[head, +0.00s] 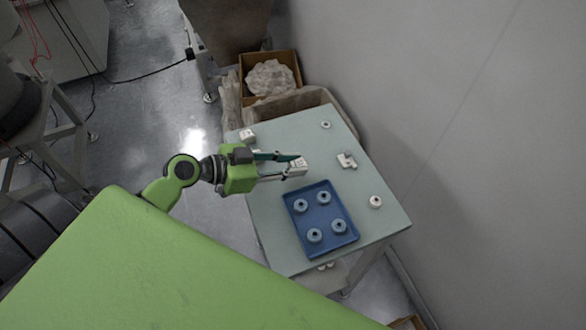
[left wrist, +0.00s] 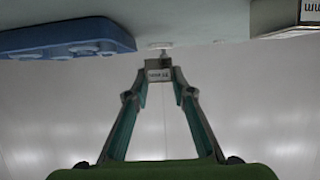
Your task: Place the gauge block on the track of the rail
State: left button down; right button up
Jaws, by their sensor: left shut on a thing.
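My left gripper (head: 298,168) reaches in from the left over the table. It is shut on a small pale block with dark print on one face, which looks like the gauge block (head: 295,170). In the left wrist view the block (left wrist: 158,75) sits between the fingertips (left wrist: 158,84), apparently clear of the table. A pale stepped piece (head: 346,160), possibly the rail, lies on the table to the right of the gripper, apart from it. Its track is too small to make out. My right gripper is not in view.
A blue tray (head: 290,213) with several round blue-grey parts stands below the gripper. Round white parts lie at the table's far end (head: 325,124) and right side (head: 375,201). Another pale block (head: 247,135) sits near the left edge. The table (head: 290,125) has bare room above the gripper.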

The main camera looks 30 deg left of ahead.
pick_arm(q)
jog(key=shift+w+d+f, duration=0.1)
jog(key=shift+w+f, duration=0.15)
jog(key=shift+w, duration=0.05)
notch_tip(320, 180, down, 3)
jog(key=shift+r+p, duration=0.1)
jog(key=shift+p, duration=0.55)
jog(key=shift+f, duration=0.2)
jog(key=shift+f+b, duration=0.15)
jog(key=shift+b, duration=0.2)
jog(key=c, duration=2)
grip_release()
jog(key=shift+s, duration=0.1)
